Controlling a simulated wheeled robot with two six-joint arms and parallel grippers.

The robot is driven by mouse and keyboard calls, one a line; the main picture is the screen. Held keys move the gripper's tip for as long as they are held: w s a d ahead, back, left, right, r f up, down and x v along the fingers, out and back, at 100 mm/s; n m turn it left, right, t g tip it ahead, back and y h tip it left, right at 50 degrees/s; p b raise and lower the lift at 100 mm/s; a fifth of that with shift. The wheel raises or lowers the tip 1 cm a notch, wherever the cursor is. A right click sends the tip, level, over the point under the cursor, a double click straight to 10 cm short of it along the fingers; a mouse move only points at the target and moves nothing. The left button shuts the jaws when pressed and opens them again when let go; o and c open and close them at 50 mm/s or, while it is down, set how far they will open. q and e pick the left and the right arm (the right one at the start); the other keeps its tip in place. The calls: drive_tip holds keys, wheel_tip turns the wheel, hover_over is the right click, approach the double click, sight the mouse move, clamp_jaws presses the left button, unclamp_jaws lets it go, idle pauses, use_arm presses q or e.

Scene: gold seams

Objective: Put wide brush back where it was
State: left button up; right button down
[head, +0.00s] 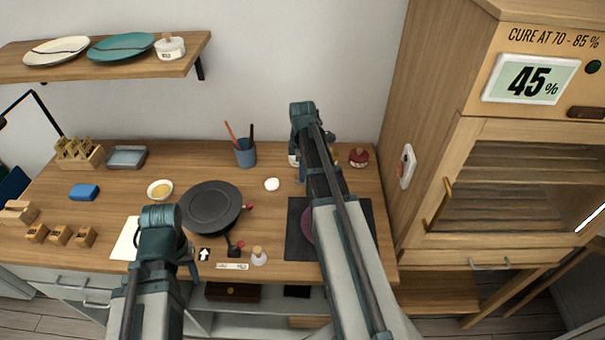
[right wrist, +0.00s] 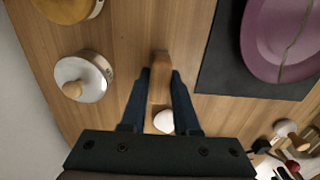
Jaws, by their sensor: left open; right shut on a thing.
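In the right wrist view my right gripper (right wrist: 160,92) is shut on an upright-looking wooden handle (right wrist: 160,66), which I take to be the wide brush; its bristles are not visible. The gripper is over the wooden table (head: 330,179), between the jars and the dark mat. In the head view my right arm hides most of this gripper and the brush. My left gripper (head: 193,268) is low at the table's front left, partly behind its own arm, open, and seems empty.
A purple plate (right wrist: 285,38) lies on a dark mat (right wrist: 222,72). A white lidded jar (right wrist: 82,78) stands beside my right gripper. A blue cup (head: 245,154) holds thin tools. A white round thing (head: 272,184) and black turntable (head: 210,207) are left of my right arm.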

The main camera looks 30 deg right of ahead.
drive_tip(key=shift+f, duration=0.2)
drive_tip(key=c, duration=0.7)
unclamp_jaws()
drive_tip(key=shift+r, duration=0.1)
drive_tip(key=shift+o, duration=0.2)
wheel_tip(320, 180, up, 12)
drive_tip(key=p, duration=1.2)
drive_tip(key=shift+r, duration=0.15)
